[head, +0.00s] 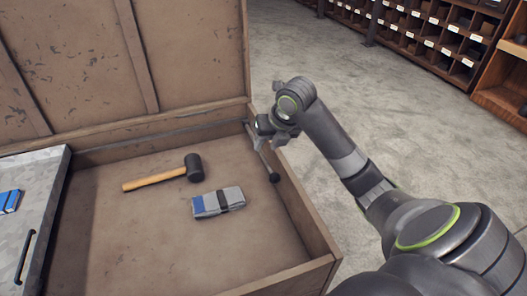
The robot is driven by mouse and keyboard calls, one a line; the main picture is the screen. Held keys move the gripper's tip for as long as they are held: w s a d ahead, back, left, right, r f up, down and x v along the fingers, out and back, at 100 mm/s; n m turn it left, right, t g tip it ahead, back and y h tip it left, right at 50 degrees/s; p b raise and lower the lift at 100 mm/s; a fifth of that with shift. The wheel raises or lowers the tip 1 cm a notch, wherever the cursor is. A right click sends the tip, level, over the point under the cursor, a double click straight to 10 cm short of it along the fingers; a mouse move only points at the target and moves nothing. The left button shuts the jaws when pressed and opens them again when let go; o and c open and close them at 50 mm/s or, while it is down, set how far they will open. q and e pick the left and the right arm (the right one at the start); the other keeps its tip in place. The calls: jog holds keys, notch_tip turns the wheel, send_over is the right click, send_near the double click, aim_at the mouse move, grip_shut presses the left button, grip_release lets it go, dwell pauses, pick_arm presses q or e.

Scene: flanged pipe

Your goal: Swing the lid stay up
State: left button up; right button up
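The lid stay (265,161) is a thin dark rod with a black knob at its lower end. It lies low along the inside of the right wall of an open wooden chest (290,198). The chest lid (190,55) stands raised at the back. My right gripper (270,146) is above the upper part of the stay, by the chest's right wall. Its fingers look apart, and the gripper hides part of the rod. I cannot tell whether it touches the rod. My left gripper is not in view.
A grey panel (38,232) with a dark handle covers the left side. Shelves with bins (430,35) stand far behind on open floor.

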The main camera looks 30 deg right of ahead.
aim_at(263, 154)
jog(key=shift+x, duration=1.7)
grip_shut()
